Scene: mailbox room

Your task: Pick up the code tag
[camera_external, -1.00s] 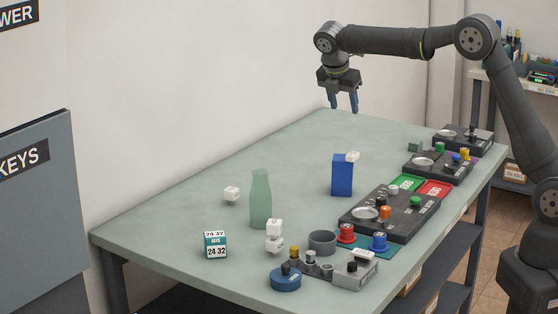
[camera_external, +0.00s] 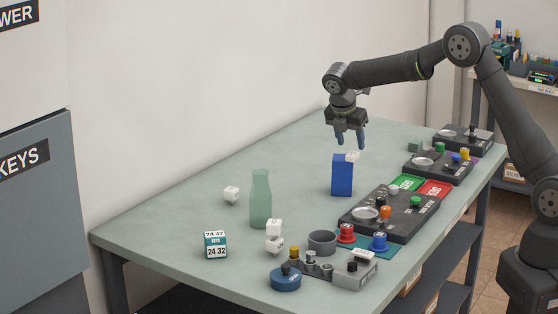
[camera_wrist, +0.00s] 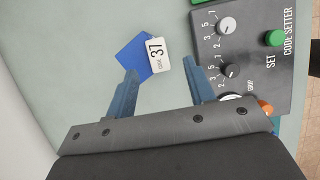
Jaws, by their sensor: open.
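The code tag (camera_wrist: 157,54) is a small white tag marked "37" and "CODE". It sits on the top right edge of an upright blue block (camera_external: 342,177). The tag also shows in the external view (camera_external: 352,157), and the block's blue top shows in the wrist view (camera_wrist: 131,56). My gripper (camera_external: 350,142) is open and empty, just above the block and tag, apart from them. In the wrist view its two blue fingers (camera_wrist: 160,84) stand either side of the tag's lower end, with the tag just beyond them.
The code setter panel (camera_external: 400,228) with knobs and buttons lies right of the block; it also shows in the wrist view (camera_wrist: 262,60). A green bottle (camera_external: 260,200), stacked white cubes (camera_external: 274,236) and a grey cup (camera_external: 322,242) stand nearer.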

